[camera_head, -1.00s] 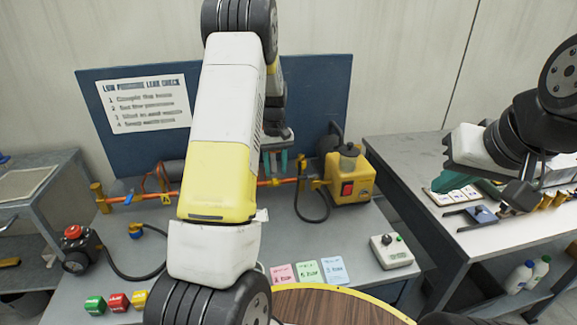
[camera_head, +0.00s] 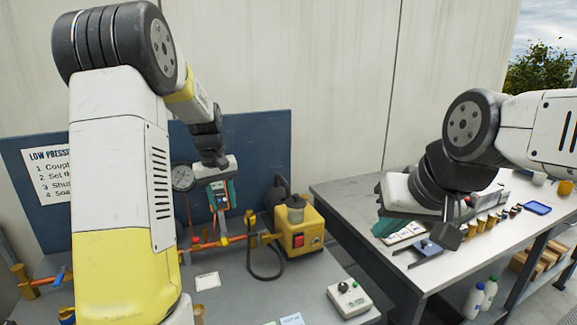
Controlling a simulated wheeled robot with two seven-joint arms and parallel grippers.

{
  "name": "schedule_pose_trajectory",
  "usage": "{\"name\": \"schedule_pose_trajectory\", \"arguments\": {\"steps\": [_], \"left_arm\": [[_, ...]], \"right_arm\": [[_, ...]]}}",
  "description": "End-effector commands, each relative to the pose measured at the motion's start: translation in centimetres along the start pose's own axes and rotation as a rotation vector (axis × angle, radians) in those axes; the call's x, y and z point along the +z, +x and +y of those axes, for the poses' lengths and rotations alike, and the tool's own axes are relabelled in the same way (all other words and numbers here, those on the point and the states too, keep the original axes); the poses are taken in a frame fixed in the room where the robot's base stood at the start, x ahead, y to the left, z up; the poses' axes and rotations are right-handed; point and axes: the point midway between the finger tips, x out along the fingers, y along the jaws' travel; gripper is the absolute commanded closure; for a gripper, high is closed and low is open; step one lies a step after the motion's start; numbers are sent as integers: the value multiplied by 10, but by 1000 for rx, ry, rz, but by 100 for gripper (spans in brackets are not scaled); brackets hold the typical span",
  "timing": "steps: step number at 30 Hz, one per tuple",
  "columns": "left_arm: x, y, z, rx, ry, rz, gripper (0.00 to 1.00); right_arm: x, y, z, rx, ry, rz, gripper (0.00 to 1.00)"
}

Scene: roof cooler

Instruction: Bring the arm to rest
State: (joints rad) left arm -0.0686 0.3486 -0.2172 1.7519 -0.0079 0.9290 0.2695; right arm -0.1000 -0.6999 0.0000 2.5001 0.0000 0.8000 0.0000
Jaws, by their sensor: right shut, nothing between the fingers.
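My left arm rises on the left, bends at a black joint and reaches down toward the blue backboard. Its gripper (camera_head: 221,197) hangs in front of the board above the orange pipe. Its teal fingers show at the sides of a pale device-like thing, and I cannot tell whether that is held or behind them. My right arm comes in from the right edge. Its gripper (camera_head: 387,227) is shut and empty, its teal tip pointing down and left over the front part of the right-hand table (camera_head: 352,205).
A yellow pump (camera_head: 299,228) with a red switch stands on the grey bench. A pressure gauge (camera_head: 182,176) and orange pipe (camera_head: 215,243) lie left of it. A grey box (camera_head: 348,297) sits at the front.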

Motion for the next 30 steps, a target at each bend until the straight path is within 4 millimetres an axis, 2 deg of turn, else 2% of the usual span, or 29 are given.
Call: {"name": "schedule_pose_trajectory", "arguments": {"steps": [1, 6, 12, 15, 21, 24, 30], "left_arm": [[14, -21, 2, 27, 21, 23, 62], [64, -71, 5, 97, 108, 92, 62], [128, -114, 3, 159, 218, 184, 62], [162, -127, 0, 182, 275, 234, 62], [223, -139, -8, 206, 382, 333, 62], [245, -139, -12, 210, 421, 371, 62], [264, -136, -16, 210, 459, 406, 62]], "right_arm": [[0, 0, 0, 0, 0, 0, 100], [0, 0, 0, 0, 0, 0, 100], [0, 0, 0, 0, 0, 0, 100], [0, 0, 0, 0, 0, 0, 100], [0, 0, 0, 0, 0, 0, 100], [0, 0, 0, 0, 0, 0, 100], [0, 0, 0, 0, 0, 0, 100]]}}
